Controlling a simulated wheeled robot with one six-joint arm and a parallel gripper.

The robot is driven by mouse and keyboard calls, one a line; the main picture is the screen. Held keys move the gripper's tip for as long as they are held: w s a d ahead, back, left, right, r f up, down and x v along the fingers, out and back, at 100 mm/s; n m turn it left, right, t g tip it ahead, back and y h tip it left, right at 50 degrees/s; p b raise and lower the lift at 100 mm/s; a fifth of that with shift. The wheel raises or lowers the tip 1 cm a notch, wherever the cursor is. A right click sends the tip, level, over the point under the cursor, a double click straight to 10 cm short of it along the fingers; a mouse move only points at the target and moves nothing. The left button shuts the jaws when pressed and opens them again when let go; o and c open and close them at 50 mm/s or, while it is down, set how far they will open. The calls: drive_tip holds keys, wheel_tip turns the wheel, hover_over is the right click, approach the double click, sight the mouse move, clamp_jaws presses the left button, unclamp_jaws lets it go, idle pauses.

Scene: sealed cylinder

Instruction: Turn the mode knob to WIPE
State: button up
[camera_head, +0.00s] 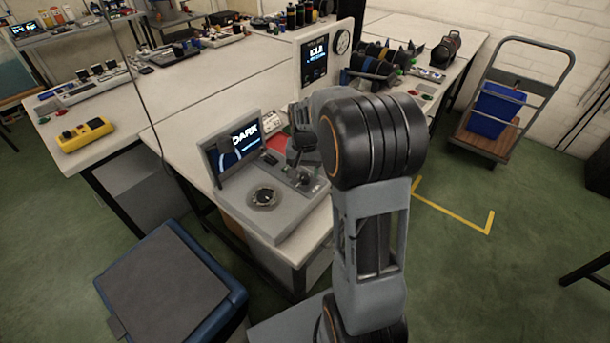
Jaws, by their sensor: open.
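A grey console (268,230) stands at the near corner of the white table, with a tilted screen (245,138) that reads "DARK". A round dark dial (264,197) sits on its front left panel. My gripper (301,174) is open over the right part of the console, close above a small dark control (306,181). I cannot tell whether it touches this control. I cannot tell which control is the mode knob, and no WIPE label is readable. My arm hides the right side of the console.
A yellow box (84,136) with buttons lies on the left table. A blue-edged padded platform (175,285) stands on the floor at the front left. An upright panel (315,62) with a screen and gauge rises behind. A trolley (487,145) stands at right; green floor there is mostly clear.

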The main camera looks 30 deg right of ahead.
drive_tip(key=shift+f, duration=1.15)
drive_tip(key=shift+c, duration=0.5)
drive_tip(key=c, duration=0.8)
